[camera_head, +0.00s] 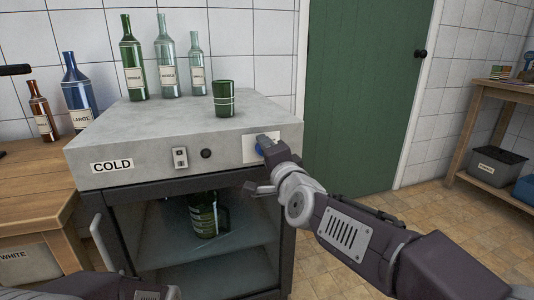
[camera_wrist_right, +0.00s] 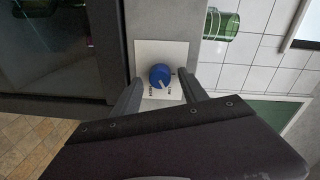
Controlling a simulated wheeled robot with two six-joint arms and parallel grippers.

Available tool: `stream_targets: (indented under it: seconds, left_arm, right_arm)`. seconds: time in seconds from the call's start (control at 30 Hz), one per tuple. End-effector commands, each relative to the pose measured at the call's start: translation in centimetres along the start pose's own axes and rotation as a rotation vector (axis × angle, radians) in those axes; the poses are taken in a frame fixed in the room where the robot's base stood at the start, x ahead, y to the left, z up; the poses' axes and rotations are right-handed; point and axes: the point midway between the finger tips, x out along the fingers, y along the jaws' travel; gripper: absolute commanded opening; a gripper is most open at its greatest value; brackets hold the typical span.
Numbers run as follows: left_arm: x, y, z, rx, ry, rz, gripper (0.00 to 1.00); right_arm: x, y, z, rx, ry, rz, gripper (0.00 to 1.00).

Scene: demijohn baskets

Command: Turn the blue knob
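The blue knob (camera_wrist_right: 159,76) sits on a white plate (camera_wrist_right: 177,52) with small dark markings. A pale pointer line on the knob points toward the lower right in the right wrist view. In the head view the knob (camera_head: 259,150) is mostly hidden behind my right gripper (camera_head: 262,163), at the right end of the cabinet's grey front. My right gripper (camera_wrist_right: 161,92) is open, with one finger on each side of the knob. Gaps show between the fingers and the knob. My left arm shows at the bottom left; its gripper (camera_head: 155,293) is partly cut off.
The grey-topped cabinet (camera_head: 125,128) has a COLD label, a switch (camera_head: 180,157) and a glass front with a green mug (camera_head: 204,214) inside. A green cup (camera_head: 224,98) and several bottles stand on top. A wooden table (camera_head: 30,180) is at left, a green door (camera_head: 362,90) at right.

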Motion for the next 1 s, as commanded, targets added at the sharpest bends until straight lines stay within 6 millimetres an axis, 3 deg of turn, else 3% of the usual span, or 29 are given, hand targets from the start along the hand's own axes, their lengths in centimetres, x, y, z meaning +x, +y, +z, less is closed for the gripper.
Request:
stream_targets:
  seconds: [0.17, 0.6, 1.0]
  left_arm:
    - [-0.3, 0.0, 0.0, 0.000, 0.000, 0.000, 0.36]
    - [-3.0, 0.1, -0.3, 0.000, 0.000, 0.000, 0.36]
    - [-3.5, 0.1, -0.4, 0.000, 0.000, 0.000, 0.36]
  right_arm:
    - [-0.7, -0.2, -0.1, 0.000, 0.000, -0.002, 0.51]
    - [-8.6, -0.3, -0.1, 0.000, -0.001, -0.001, 0.51]
    - [-9.1, -0.3, -0.6, 0.001, 0.011, 0.003, 0.51]
